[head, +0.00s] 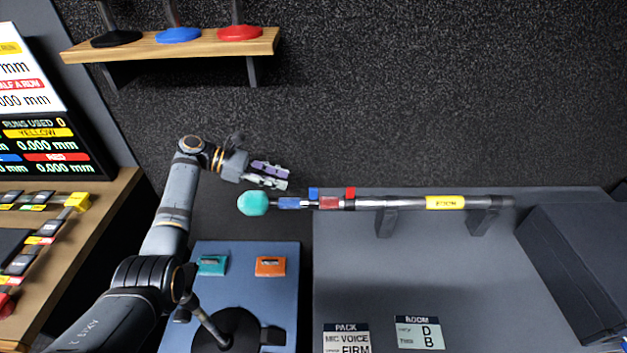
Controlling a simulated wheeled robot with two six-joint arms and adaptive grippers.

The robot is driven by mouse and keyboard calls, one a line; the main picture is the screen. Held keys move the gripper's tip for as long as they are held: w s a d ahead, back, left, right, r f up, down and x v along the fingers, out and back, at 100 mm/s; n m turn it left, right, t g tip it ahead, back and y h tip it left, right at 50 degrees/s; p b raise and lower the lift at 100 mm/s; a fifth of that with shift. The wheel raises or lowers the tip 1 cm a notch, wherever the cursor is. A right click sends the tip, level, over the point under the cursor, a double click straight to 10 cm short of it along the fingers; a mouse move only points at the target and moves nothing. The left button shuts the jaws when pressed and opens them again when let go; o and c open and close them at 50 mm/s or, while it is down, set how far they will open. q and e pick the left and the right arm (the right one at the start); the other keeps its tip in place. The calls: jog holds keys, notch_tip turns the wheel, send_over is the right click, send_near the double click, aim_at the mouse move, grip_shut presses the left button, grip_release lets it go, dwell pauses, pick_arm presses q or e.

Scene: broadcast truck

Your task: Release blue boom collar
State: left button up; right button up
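A boom pole (400,202) lies level across the grey desk's back edge, with a teal ball-shaped tip (253,203) at its left end. The blue boom collar (290,203) sits just right of the ball, and a small blue tab (313,193) stands up near its right end. A red collar (329,203) with a red tab (350,192) is to its right. My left gripper (285,178) is just above and left of the blue collar in the picture. Its two fingers are apart with nothing between them. My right gripper is not in view.
Two dark supports (386,222) hold the pole over the grey desk (440,270). A blue panel (235,310) with teal and orange pieces is below the ball. A wooden shelf (170,46) with colored bases is at upper left. A grey case (580,260) stands right.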

aim_at(311, 188)
pick_arm(q)
jog(key=d+b, duration=0.1)
jog(key=d+f+b, duration=0.1)
jog(key=s+d+b, duration=0.1)
jog(key=shift+s+d+f, duration=0.1)
jog(key=shift+d+f, duration=0.1)
jog(key=shift+f, duration=0.05)
jog(key=b+x, duration=0.2)
jog(key=x, duration=0.1)
jog(key=b+x, duration=0.2)
jog(key=x, duration=0.1)
jog(key=shift+w+b, duration=0.25)
jog(key=shift+b, duration=0.15)
jog(key=shift+d, duration=0.25)
jog(key=shift+d+r, duration=0.1)
jog(key=shift+d, duration=0.05)
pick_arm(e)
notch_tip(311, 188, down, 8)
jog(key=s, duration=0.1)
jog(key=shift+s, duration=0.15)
pick_arm(q)
jog(key=shift+c, duration=0.3)
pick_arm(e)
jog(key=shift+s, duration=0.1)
pick_arm(q)
grip_shut()
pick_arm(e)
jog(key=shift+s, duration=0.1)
